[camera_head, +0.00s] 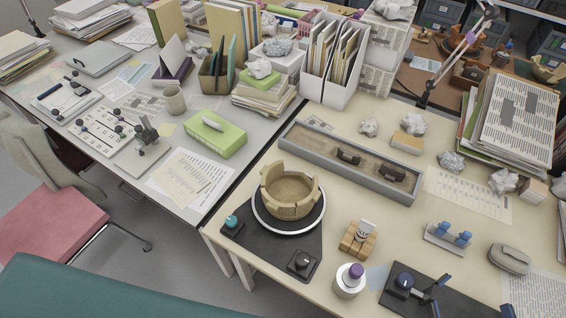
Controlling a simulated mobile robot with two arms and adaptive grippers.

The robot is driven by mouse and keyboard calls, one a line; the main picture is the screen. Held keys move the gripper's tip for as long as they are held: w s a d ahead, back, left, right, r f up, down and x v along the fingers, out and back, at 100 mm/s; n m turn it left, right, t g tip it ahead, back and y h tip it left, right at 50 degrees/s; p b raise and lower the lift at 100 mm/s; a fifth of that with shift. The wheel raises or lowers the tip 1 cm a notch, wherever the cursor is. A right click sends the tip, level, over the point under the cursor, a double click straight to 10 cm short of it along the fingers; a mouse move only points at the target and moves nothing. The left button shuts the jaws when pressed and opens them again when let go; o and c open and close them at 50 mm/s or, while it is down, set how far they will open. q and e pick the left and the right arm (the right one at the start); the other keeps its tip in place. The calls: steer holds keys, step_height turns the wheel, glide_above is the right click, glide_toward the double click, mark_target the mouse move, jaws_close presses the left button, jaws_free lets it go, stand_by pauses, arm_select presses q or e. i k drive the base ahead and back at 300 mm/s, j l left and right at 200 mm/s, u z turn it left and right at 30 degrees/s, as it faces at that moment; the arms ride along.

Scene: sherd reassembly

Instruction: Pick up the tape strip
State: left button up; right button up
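I cannot make out a tape strip for certain. A small wooden block (357,240) on the near part of the beige table carries a whitish piece (366,228) that is too small to identify. To its left, a tan, partly assembled pot (290,193) with an uneven rim sits on a round turntable with a white edge (317,222). Neither of my grippers shows in this view.
A white bottle with a purple cap (349,282) stands near the front edge. A long grey tray (300,148) lies behind the pot. A stand with blue parts (447,236), a grey case (510,259) and a black device (405,283) lie to the right. Crumpled paper (451,161) lies farther back.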

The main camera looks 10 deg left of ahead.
mark_target(465, 236)
steer(key=z, duration=1.35)
